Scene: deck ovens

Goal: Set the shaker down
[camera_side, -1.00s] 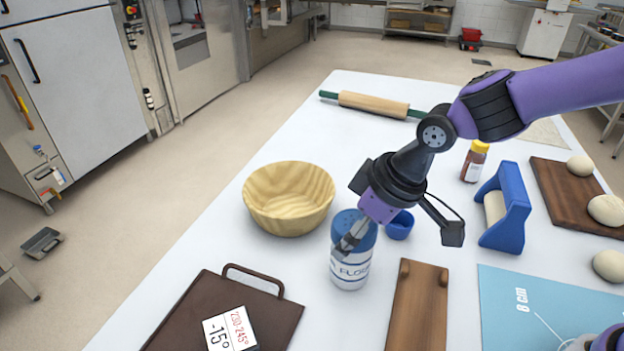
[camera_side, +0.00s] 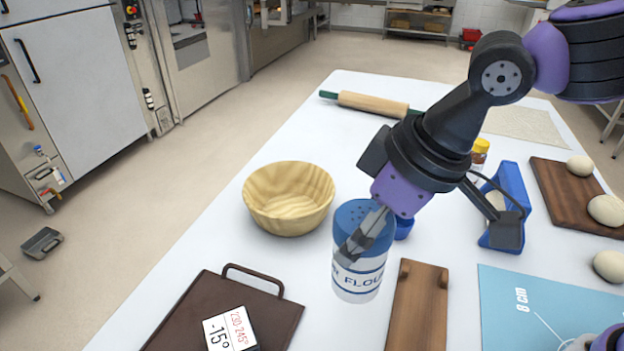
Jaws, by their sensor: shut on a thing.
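The flour shaker (camera_side: 358,283) has a white body with blue lettering and a blue lid with holes. It is upright, between the wooden bowl and the wooden board with end blocks. My gripper (camera_side: 356,246) is shut on the shaker, its grey fingers lying across the lid and upper body from the upper right. The shaker looks raised off the white table (camera_side: 225,250), but the gap under its base is hard to judge. The finger on the far side is hidden.
The wooden bowl (camera_side: 288,205) stands close left of the shaker. The wooden board (camera_side: 418,310) lies right of it, and a brown board with a handle (camera_side: 195,305) at front left. A blue cup (camera_side: 404,226) is partly hidden behind the shaker. Clear table lies left of the bowl.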

